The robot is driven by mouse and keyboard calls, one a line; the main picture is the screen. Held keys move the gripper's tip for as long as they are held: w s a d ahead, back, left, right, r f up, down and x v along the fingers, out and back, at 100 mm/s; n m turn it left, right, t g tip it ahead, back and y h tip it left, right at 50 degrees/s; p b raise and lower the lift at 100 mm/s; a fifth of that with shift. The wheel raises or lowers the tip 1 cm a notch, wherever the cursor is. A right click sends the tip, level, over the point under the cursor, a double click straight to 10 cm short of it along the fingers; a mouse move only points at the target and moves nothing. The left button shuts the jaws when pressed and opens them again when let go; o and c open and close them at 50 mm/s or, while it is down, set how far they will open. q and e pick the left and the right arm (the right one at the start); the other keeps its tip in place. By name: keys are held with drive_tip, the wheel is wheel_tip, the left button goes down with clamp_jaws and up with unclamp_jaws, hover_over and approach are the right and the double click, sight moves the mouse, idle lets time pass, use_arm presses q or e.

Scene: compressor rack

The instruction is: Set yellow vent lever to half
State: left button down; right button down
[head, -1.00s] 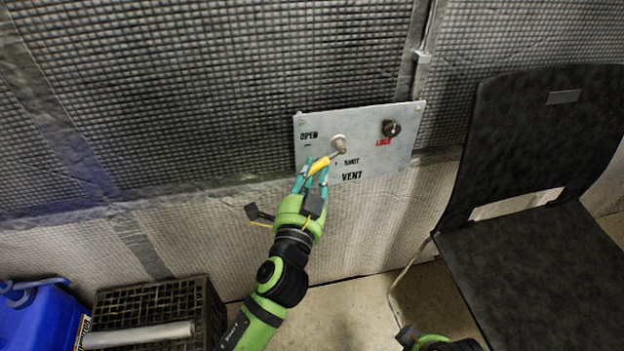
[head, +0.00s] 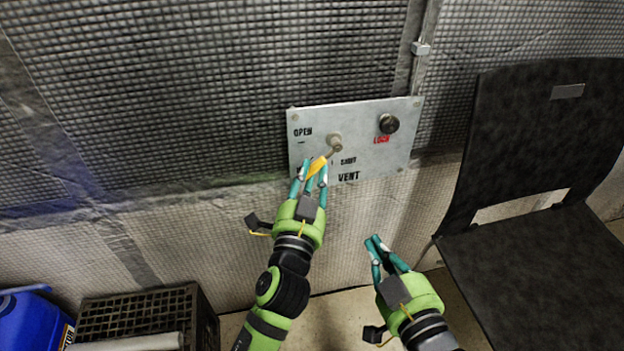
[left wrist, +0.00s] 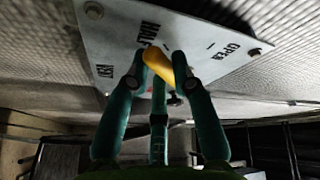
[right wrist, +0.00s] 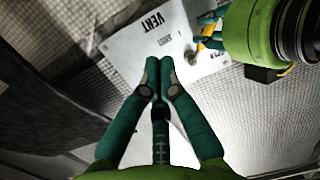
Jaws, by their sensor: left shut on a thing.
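The yellow vent lever (head: 318,165) sits on a grey panel (head: 350,113) on the wall. Its metal shaft runs down and left from a round pivot (head: 334,140). My left gripper (head: 312,172) is shut on the yellow handle; the handle also shows between its fingers in the left wrist view (left wrist: 158,66). There the handle's end is beside the HALF label (left wrist: 149,32), between SHUT and OPEN. In the head view the fingers cover that label's area. My right gripper (head: 374,242) is below the panel, empty; its fingertips meet in the right wrist view (right wrist: 158,80).
A black knob (head: 388,124) with a red LOCK label is at the panel's upper right. A black chair (head: 540,150) stands at the right. A black crate (head: 140,312) and a blue container (head: 28,325) are at the lower left.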

use_arm(q)
drive_tip(key=shift+r, duration=0.1)
use_arm(e)
drive_tip(key=shift+a+r+t+y, duration=0.25)
drive_tip(key=shift+r+t+y, duration=0.25)
drive_tip(key=shift+r, duration=0.5)
use_arm(q)
drive_tip(key=c, duration=1)
unclamp_jaws()
drive_tip(key=v, duration=1.2)
